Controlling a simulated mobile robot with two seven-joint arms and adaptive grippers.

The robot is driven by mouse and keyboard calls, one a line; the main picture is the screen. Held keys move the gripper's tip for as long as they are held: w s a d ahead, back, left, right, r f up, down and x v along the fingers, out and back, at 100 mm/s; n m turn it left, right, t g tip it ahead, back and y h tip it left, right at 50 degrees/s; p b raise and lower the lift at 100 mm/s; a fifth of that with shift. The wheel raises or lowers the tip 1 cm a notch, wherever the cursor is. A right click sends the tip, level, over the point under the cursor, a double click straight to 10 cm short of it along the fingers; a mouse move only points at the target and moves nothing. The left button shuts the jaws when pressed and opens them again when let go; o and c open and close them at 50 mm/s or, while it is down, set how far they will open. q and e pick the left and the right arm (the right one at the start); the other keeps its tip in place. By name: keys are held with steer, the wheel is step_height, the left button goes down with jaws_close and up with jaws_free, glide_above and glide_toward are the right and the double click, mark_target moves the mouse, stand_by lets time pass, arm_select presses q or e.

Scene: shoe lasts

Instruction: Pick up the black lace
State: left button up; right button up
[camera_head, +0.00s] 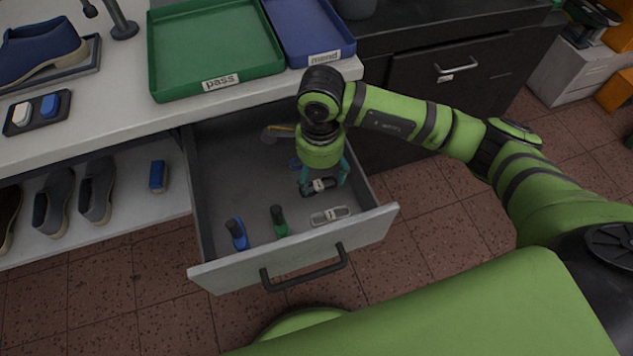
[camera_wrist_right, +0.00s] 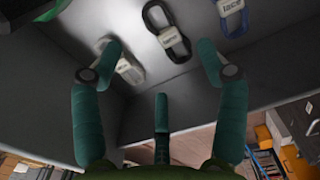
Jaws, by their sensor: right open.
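The black lace (camera_head: 320,185) lies in the open drawer as a small bundle with a pale paper band. My right gripper (camera_head: 325,180) points down into the drawer with its fingers spread around or just above this lace; the head view does not settle the height. In the right wrist view the black lace (camera_wrist_right: 152,17) lies beyond the fingertips, between the two side fingers. My right gripper (camera_wrist_right: 158,62) is open there, with nothing between its fingers. My left gripper is not in view.
A white lace (camera_head: 330,215) lies nearer the drawer front (camera_head: 300,255), a blue lace (camera_head: 294,162) farther back. Blue (camera_head: 237,233) and green (camera_head: 279,221) items and a hammer-like tool (camera_head: 277,132) share the drawer. A green tray (camera_head: 215,45) and blue tray (camera_head: 305,30) stand on the counter above.

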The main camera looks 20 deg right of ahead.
mark_target(320, 187)
step_height(320, 187, down, 4)
steer(key=shift+w+d+r+p, duration=0.15)
steer(key=shift+r+p, duration=0.1)
steer(key=shift+p, duration=0.2)
steer(key=shift+w+f, duration=0.15)
steer(key=shift+f, duration=0.85)
steer(key=c, duration=0.8)
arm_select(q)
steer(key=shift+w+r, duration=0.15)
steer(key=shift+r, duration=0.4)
arm_select(e)
steer(key=shift+c, duration=0.2)
